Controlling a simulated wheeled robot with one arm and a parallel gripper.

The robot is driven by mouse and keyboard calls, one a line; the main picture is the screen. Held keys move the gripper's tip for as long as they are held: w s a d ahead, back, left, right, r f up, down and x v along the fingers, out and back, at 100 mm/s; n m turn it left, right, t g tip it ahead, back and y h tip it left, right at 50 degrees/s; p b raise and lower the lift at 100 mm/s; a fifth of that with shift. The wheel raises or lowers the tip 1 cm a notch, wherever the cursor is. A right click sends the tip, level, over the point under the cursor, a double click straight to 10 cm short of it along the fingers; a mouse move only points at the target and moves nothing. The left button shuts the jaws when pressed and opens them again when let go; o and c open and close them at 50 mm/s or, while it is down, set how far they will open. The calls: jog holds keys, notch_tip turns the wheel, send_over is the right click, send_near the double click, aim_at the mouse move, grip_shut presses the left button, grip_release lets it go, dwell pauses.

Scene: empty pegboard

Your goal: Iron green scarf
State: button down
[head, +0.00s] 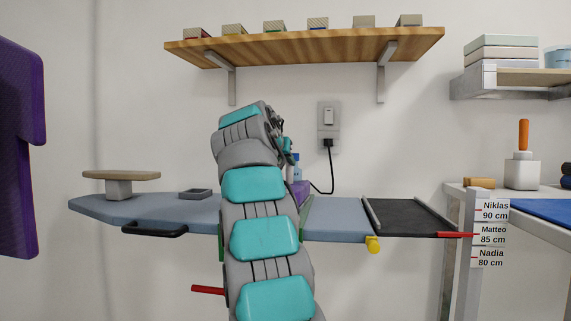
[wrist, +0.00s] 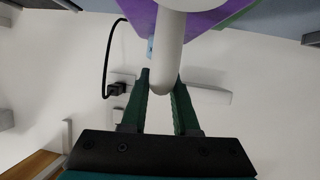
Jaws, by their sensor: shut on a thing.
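The green scarf lies across the ironing board (head: 340,222); my arm hides most of it in the head view. A narrow green edge of the scarf (head: 307,214) shows right of my arm, and a green strip of it shows in the wrist view (wrist: 238,15). The iron (head: 299,192) has a purple body and a white handle. Its body is at the scarf, partly behind my arm; I cannot tell whether it touches the cloth. My gripper (wrist: 162,88) is shut on the iron's white handle (wrist: 171,45), with one dark green finger on each side.
A black cord runs from the iron to the wall outlet (head: 328,126). A wooden stand (head: 121,175) and a grey tray (head: 195,193) are on the board's left part. A dark rest (head: 408,216) is at its right end. A wooden shelf (head: 305,47) hangs above.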

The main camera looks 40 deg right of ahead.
jog(key=shift+s+a, duration=0.1)
jog(key=shift+a, duration=0.05)
jog(key=shift+s+a+b, duration=0.6)
jog(key=shift+a+b, duration=0.05)
jog(key=shift+b, duration=0.15)
jog(key=shift+w+d+r+p, duration=0.1)
jog(key=shift+w+d+p, duration=0.6)
jog(key=shift+d+p, duration=0.15)
jog(key=shift+r+p, duration=0.75)
jog(key=shift+r, duration=0.05)
jog(key=w+a+p, duration=0.2)
jog(key=w+a, duration=0.2)
jog(key=w, duration=0.1)
jog(key=shift+w+a, duration=0.2)
jog(key=shift+a, duration=0.1)
jog(key=shift+f+b, duration=0.8)
jog(key=shift+f, duration=0.15)
jog(key=shift+s+a, duration=0.15)
dwell(0.3)
